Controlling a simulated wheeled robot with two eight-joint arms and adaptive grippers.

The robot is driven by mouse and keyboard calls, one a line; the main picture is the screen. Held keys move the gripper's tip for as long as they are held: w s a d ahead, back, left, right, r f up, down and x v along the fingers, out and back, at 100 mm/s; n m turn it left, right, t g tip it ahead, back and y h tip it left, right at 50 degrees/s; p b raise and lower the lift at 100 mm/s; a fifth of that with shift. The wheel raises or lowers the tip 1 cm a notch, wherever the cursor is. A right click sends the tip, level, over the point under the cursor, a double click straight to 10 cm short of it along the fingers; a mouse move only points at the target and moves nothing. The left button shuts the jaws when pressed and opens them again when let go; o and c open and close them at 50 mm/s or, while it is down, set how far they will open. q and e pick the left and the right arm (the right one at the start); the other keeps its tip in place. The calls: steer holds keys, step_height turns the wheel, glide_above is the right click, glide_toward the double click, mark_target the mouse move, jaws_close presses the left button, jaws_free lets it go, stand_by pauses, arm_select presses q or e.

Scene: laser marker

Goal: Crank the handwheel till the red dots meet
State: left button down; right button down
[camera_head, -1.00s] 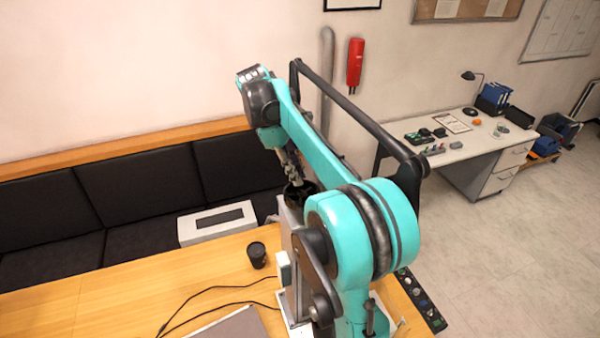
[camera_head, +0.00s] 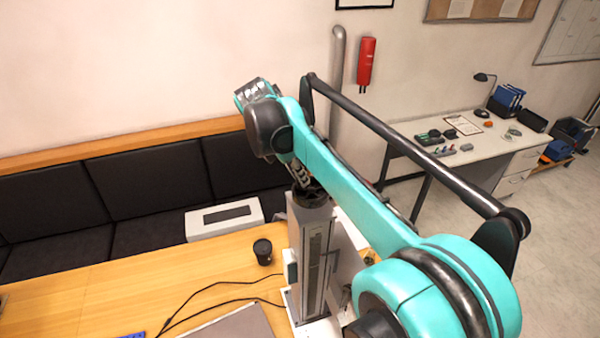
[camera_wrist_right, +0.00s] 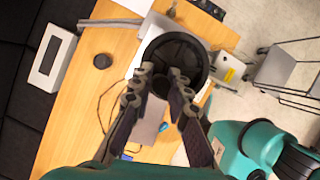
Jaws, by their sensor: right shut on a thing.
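The black round handwheel (camera_head: 312,197) sits on top of the grey column of the laser marker (camera_head: 318,262). In the right wrist view the handwheel (camera_wrist_right: 185,52) is a dark disc just beyond my fingertips. My right gripper (camera_head: 303,180) reaches down onto it from above, and my teal arm crosses in front. In the wrist view my right gripper (camera_wrist_right: 163,76) has its fingertips at the wheel's near edge, shut on its handle, which the fingers mostly hide. No red dots can be made out in either view. My left gripper is not in view.
The wooden table (camera_head: 130,287) carries a black cup (camera_head: 262,252), a grey mat (camera_head: 238,325) and dark cables. A white box (camera_head: 224,219) with a dark slot stands behind, by the black bench (camera_head: 150,235). A white desk (camera_head: 480,150) stands at the back right.

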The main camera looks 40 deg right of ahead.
steer(key=n, duration=0.2)
steer(key=s+n+t, duration=0.1)
steer(key=n, duration=0.1)
steer(key=a+n+t, duration=0.1)
steer(key=n, duration=0.1)
steer(key=shift+s+n+y, duration=0.3)
steer(key=shift+s+y, duration=0.05)
steer(key=shift+y, duration=0.05)
steer(key=n+t, duration=0.1)
steer(key=n, duration=0.1)
steer(key=s+n+t+y, duration=0.1)
steer(key=n, duration=0.1)
steer(key=shift+n+p, duration=0.3)
steer(key=shift+p, duration=0.05)
steer(key=c, duration=1.4)
jaws_free()
steer(key=shift+d, duration=0.1)
steer(key=shift+c, duration=0.2)
steer(key=shift+s+r, duration=0.1)
steer(key=v, duration=1.1)
steer(key=shift+r, duration=0.4)
steer(key=shift+s, duration=0.1)
